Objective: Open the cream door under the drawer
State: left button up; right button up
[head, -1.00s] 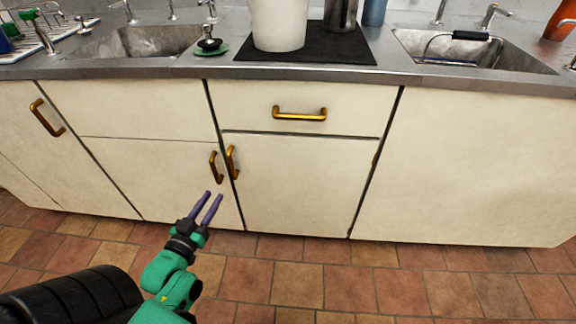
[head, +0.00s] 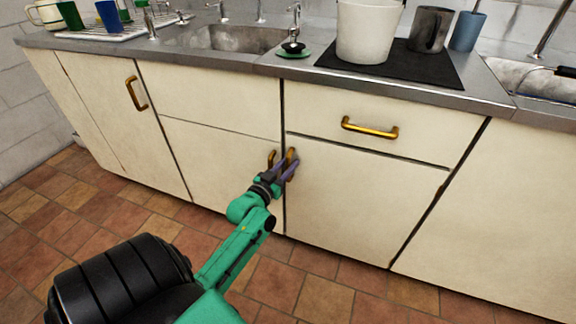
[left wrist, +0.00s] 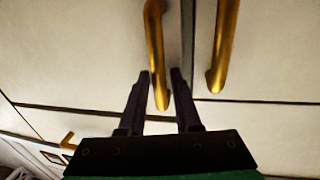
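The cream door (head: 355,205) under the drawer (head: 425,131) is shut. Its upright brass handle (head: 292,153) is at its upper left edge, and it also shows in the left wrist view (left wrist: 156,50). My left gripper (head: 287,170) is at this handle. In the left wrist view, the fingers (left wrist: 159,88) are apart, with the lower picture end of the handle between them. I see a gap on each side there and cannot tell whether either finger touches. The fingers partly cover the handle in the head view. My right gripper is not in view.
The neighbouring door's handle (head: 270,158) stands close on the left; it also shows in the left wrist view (left wrist: 223,45). The drawer has a horizontal brass handle (head: 370,130). A white pot (head: 365,30) and mugs stand on the counter above. The tiled floor (head: 300,292) in front is clear.

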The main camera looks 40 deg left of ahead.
pick_arm(q)
grip_shut()
dwell(1.3)
